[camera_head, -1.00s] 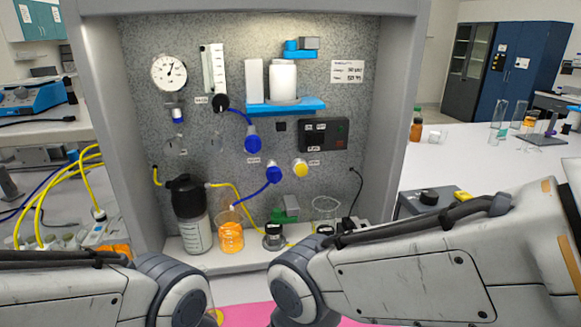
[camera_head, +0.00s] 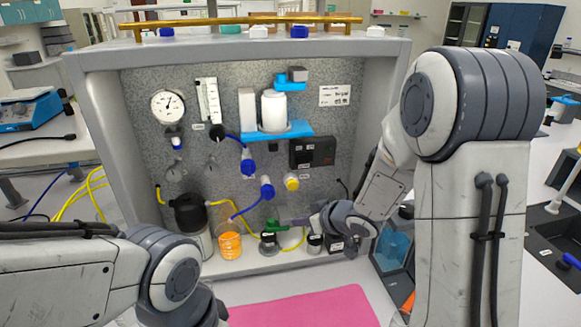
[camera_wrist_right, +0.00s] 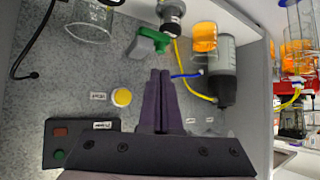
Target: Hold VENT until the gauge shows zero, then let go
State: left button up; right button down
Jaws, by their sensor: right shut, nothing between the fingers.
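The round white gauge (camera_head: 168,106) hangs at the panel's upper left; its needle points off to one side, and the reading is too small to make out. A round yellow button (camera_head: 291,182) sits right of the lower blue knob; it also shows in the wrist view (camera_wrist_right: 121,97). The small labels are unreadable, so I cannot tell which control is VENT. My right gripper (camera_head: 283,222) is shut and empty, below the yellow button and near a green-topped item. In the wrist view its fingers (camera_wrist_right: 160,73) are together, apart from the button. My left gripper is out of view.
A black box (camera_head: 312,152) with red and green buttons (camera_wrist_right: 59,154) is right of the blue knobs (camera_head: 266,187). A dark-capped bottle (camera_head: 190,212), an orange-filled beaker (camera_head: 230,245) and a green-topped item (camera_head: 271,226) stand along the rig's ledge. A pink mat (camera_head: 300,309) lies in front.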

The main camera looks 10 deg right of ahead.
aim_at(292, 184)
pick_arm(q)
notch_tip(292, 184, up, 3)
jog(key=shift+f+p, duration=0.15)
jog(key=shift+p, duration=0.55)
pick_arm(e)
jog(key=r+y, duration=0.1)
jog(key=d+r+y, duration=0.1)
jog(key=shift+d+r+t+y, duration=0.1)
jog(key=shift+d+t+y, duration=0.2)
jog(key=shift+y, duration=0.1)
pick_arm(q)
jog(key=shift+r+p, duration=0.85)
jog(key=shift+p, duration=0.05)
pick_arm(e)
jog(key=w, duration=0.8)
jog(key=shift+w, duration=0.35)
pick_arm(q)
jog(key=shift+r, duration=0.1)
